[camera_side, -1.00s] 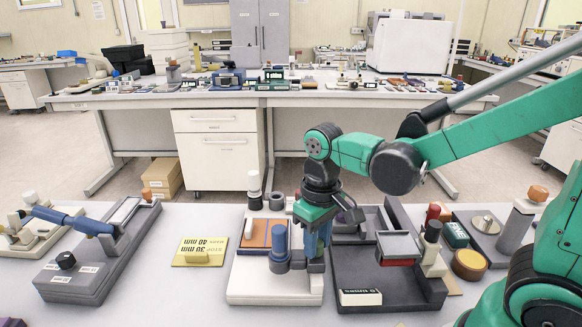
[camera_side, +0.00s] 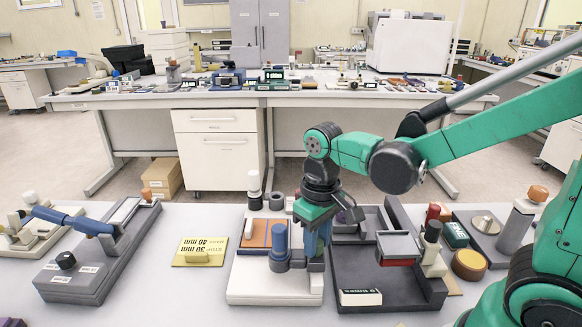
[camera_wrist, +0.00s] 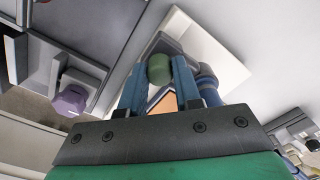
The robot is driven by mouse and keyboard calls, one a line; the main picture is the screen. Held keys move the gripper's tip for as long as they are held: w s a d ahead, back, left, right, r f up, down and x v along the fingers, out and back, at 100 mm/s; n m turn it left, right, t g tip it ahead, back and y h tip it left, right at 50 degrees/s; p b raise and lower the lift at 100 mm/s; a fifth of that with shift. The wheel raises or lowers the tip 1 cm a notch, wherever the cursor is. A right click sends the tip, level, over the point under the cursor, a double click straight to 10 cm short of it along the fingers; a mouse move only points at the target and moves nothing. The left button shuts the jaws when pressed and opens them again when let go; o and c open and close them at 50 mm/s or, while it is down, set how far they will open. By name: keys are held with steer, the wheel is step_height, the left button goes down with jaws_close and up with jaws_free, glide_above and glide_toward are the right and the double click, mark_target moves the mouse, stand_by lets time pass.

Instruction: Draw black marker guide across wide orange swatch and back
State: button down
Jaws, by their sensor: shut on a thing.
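The wide orange swatch (camera_side: 256,236) lies on a white base plate (camera_side: 262,290) in the side view, and part of it shows between the fingers in the wrist view (camera_wrist: 166,102). My gripper (camera_side: 317,246) is low over the right part of this base, to the right of the swatch's visible part. It is shut on what appears to be the black marker guide (camera_side: 316,265), a dark piece mostly hidden by the fingers. In the wrist view a green knob (camera_wrist: 158,68) shows between my fingertips. The guide's tip and any mark on the swatch are hidden.
A blue post (camera_side: 279,240) stands close left of my gripper. White and dark posts stand behind the swatch. A dark tray (camera_side: 372,272) with a red-fronted block (camera_side: 398,249) is to the right. A yellow card (camera_side: 201,251) and a grey fixture (camera_side: 98,270) are left.

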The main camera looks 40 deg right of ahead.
steer(key=w+d, duration=1)
steer(key=shift+w+d, duration=0.1)
steer(key=shift+d, duration=0.05)
steer(key=c, duration=0.6)
jaws_free()
steer(key=shift+r, duration=2.8)
